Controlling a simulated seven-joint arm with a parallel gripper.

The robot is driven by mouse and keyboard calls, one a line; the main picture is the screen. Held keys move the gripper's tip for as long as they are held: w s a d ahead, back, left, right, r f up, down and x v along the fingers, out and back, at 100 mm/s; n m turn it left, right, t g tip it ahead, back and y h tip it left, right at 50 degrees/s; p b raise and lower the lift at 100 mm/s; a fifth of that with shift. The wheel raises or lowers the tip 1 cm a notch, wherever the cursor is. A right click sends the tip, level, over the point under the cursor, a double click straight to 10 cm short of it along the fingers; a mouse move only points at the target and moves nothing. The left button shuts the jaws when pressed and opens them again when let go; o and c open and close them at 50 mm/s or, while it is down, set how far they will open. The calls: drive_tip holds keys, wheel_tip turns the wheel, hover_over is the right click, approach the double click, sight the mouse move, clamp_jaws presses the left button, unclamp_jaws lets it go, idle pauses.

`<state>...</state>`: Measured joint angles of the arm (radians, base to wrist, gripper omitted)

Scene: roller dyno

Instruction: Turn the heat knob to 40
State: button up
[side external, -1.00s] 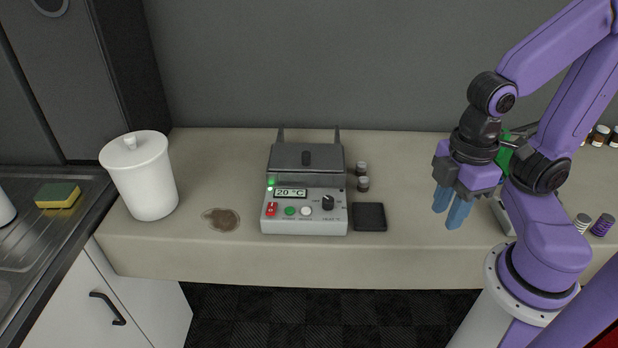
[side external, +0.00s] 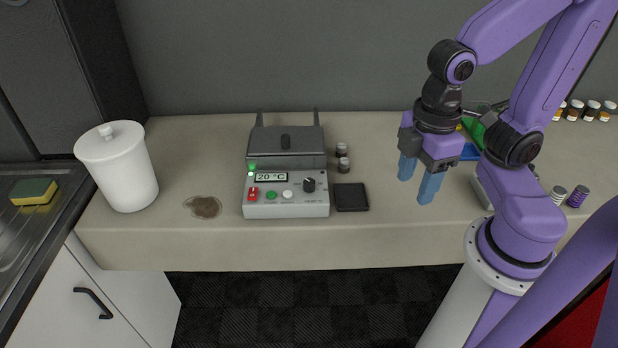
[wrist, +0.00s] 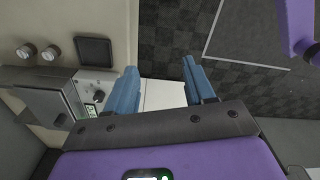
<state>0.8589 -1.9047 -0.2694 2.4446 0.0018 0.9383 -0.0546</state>
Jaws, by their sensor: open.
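The heat knob (side external: 309,185) is a dark round knob on the right of the front panel of a grey heating device (side external: 287,210). The device's display (side external: 271,177) reads 20 °C, and a green light glows beside it. In the wrist view the device (wrist: 45,95) lies at the left, partly cut off by my gripper. My gripper (side external: 418,186) has blue fingers, spread apart and empty. It hangs above the counter, well to the right of the knob and not touching it. In the wrist view its fingers (wrist: 162,88) are apart with nothing between them.
A black square pad (side external: 351,197) lies right of the device, with two small vials (side external: 343,158) behind it. A brown stain (side external: 204,207) and a white lidded canister (side external: 118,168) are to the left. Counter (side external: 388,215) between pad and gripper is clear.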

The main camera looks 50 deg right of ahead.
drive_tip(key=w+a+r, duration=0.2)
drive_tip(key=w, duration=0.4)
drive_tip(key=w+a+r, duration=0.1)
drive_tip(key=w+r, duration=0.1)
drive_tip(key=w, duration=0.4)
approach(310, 181)
drive_tip(key=f, duration=0.8)
drive_tip(key=shift+w+a+f, duration=0.1)
drive_tip(key=shift+a+f, duration=0.1)
drive_tip(key=shift+f, duration=0.2)
clamp_jaws()
